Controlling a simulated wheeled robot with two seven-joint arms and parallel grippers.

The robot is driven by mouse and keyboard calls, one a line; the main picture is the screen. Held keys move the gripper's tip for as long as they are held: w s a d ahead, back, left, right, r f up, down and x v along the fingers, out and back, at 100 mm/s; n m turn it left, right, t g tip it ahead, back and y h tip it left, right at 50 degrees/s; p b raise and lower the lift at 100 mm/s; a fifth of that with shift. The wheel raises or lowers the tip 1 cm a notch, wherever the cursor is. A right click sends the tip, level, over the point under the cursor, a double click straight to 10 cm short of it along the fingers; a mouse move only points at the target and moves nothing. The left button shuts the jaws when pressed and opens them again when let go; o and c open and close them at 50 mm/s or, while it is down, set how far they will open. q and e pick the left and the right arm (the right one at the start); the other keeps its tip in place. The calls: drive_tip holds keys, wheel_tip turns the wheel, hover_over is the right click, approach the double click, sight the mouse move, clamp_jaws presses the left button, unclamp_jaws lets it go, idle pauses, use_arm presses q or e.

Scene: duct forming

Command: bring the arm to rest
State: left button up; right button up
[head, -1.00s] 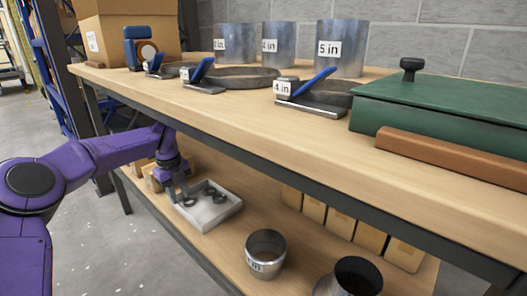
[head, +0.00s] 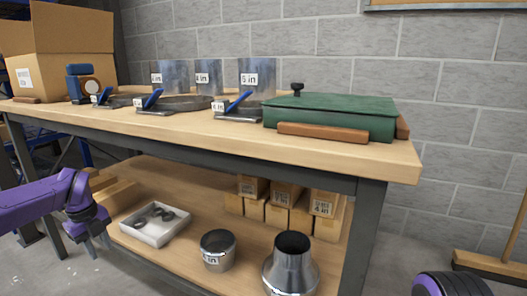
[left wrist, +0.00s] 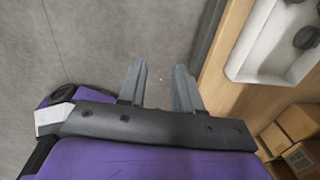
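My left arm is purple and comes in from the left in the head view. Its gripper (head: 98,247) hangs in front of the bench's lower shelf, left of the white tray, with its fingers pointing down. In the left wrist view the two grey fingers (left wrist: 160,88) stand apart with only floor between them, so it is open and empty. A purple part of my own body shows at the bottom right of the head view; my right gripper does not show.
The lower shelf (head: 190,255) holds a white tray (head: 150,237) with dark rings, a metal cylinder (head: 218,250), a metal reducer (head: 291,265) and several small boxes (head: 277,215).

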use_arm(q)
wheel_tip(320, 180, down, 8)
drive_tip(key=s+a+m+y, duration=0.1)
drive_tip(key=s+m+y, duration=0.1)
drive_tip(key=m+y, duration=0.7)
drive_tip(key=s+d+f+m+t+h, duration=0.1)
drive_tip(key=s+d+f+m+t, duration=0.2)
drive_tip(key=s+d+f+m, duration=0.45)
drive_tip(key=s+d+f+m+t+h, duration=0.1)
drive_tip(key=s+d+f+m+t, duration=0.15)
drive_tip(key=d+f+m, duration=0.85)
drive_tip(key=s+f+m+g+h, duration=0.25)
drive_tip(key=s+m, duration=0.55)
drive_tip(key=s, duration=0.5)
drive_tip(key=s+f+m+g+h, duration=0.1)
drive_tip(key=s+f+m, duration=0.2)
drive_tip(key=s+m, duration=0.7)
wheel_tip(320, 180, up, 37)
drive_tip(key=s+n+p, duration=0.1)
drive_tip(key=n+p, duration=0.2)
drive_tip(key=p, duration=3.4)
drive_tip(key=shift+a, duration=0.2)
drive_tip(key=shift+s, duration=0.1)
